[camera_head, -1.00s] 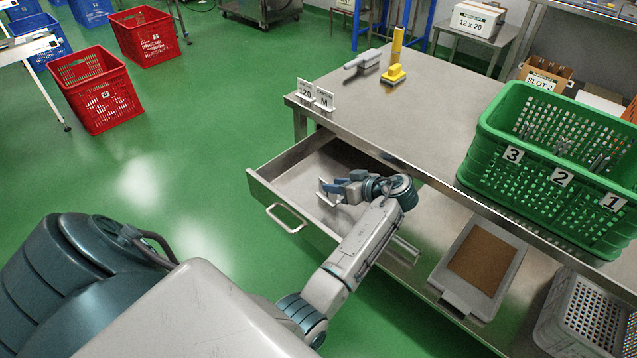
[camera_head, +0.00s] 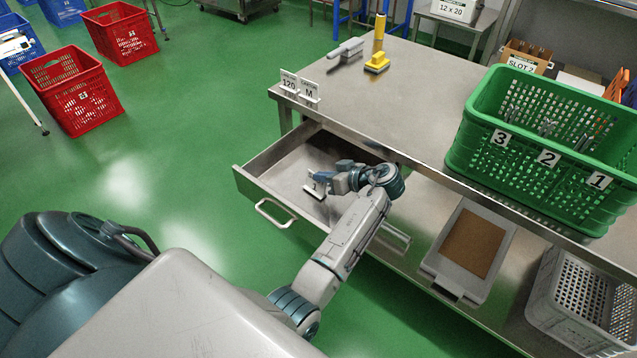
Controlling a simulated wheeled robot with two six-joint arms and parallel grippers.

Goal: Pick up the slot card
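A small white card (camera_head: 314,190) with a dark mark lies inside the open drawer (camera_head: 262,186), near its middle. It is too small to read. My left gripper (camera_head: 317,177) reaches into the drawer, with its blue fingers right at the card. The fingers overlap the card's upper part in the head view. I cannot tell whether they are closed on it or only beside it. My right gripper is not in view.
The drawer is pulled out of the steel table (camera_head: 400,110). On the table stand sign holders (camera_head: 298,90), a yellow-handled tool (camera_head: 377,58) and a green crate (camera_head: 480,150). A grey tray (camera_head: 440,268) and a grey basket (camera_head: 560,320) sit below.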

